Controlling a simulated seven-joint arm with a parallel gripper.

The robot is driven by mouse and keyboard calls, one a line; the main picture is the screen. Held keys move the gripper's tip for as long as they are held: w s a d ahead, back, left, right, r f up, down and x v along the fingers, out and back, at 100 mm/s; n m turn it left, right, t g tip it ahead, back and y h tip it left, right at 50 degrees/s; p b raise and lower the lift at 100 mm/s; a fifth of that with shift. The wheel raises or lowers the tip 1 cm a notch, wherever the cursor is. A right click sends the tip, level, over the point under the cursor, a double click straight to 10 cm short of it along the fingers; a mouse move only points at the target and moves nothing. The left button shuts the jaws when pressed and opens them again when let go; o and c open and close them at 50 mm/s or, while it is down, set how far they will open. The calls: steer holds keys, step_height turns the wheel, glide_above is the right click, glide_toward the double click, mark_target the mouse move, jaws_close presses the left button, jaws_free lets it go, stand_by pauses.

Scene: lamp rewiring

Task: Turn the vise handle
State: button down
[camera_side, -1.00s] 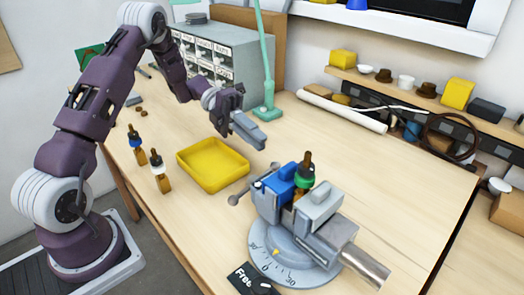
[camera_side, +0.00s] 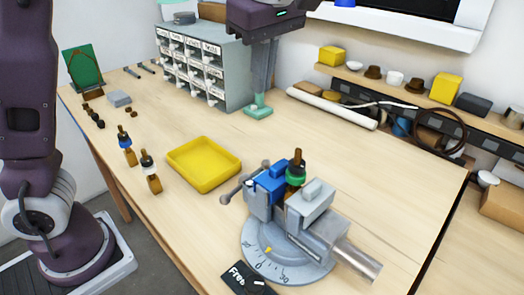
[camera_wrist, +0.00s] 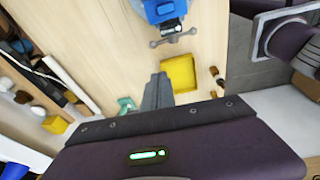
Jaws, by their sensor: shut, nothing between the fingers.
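The vise (camera_side: 335,235) stands on a round grey dial base at the front of the table. Its blue jaw block (camera_side: 266,184) and grey jaw hold an upright brown piece with a green ring (camera_side: 296,172). The vise handle (camera_side: 240,184), a thin bar with knobbed ends, sticks out on the vise's left side. In the wrist view the handle (camera_wrist: 173,37) lies beyond my fingertips, in front of the blue jaw. My gripper (camera_side: 262,90) is shut and empty, pointing down, high above the table and apart from the handle; its fingers show in the wrist view (camera_wrist: 158,78).
A yellow tray (camera_side: 203,166) lies left of the handle. A drawer cabinet (camera_side: 205,68) and green stand (camera_side: 258,108) are behind. A white roll (camera_side: 333,107) lies along the back. Table right of the vise is clear.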

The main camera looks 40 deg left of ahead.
steer(key=d+x, duration=0.1)
steer(key=x, duration=0.3)
glide_above(264, 165)
steer(key=f, duration=0.8)
steer(key=s+f, duration=0.1)
steer(key=f, duration=0.3)
steer(key=shift+a+f, duration=0.1)
steer(key=shift+w+f, duration=0.2)
steer(key=shift+f, duration=0.35)
steer(key=shift+w+f+g, duration=0.25)
steer(key=shift+w+g, duration=0.05)
steer(key=shift+g, duration=0.4)
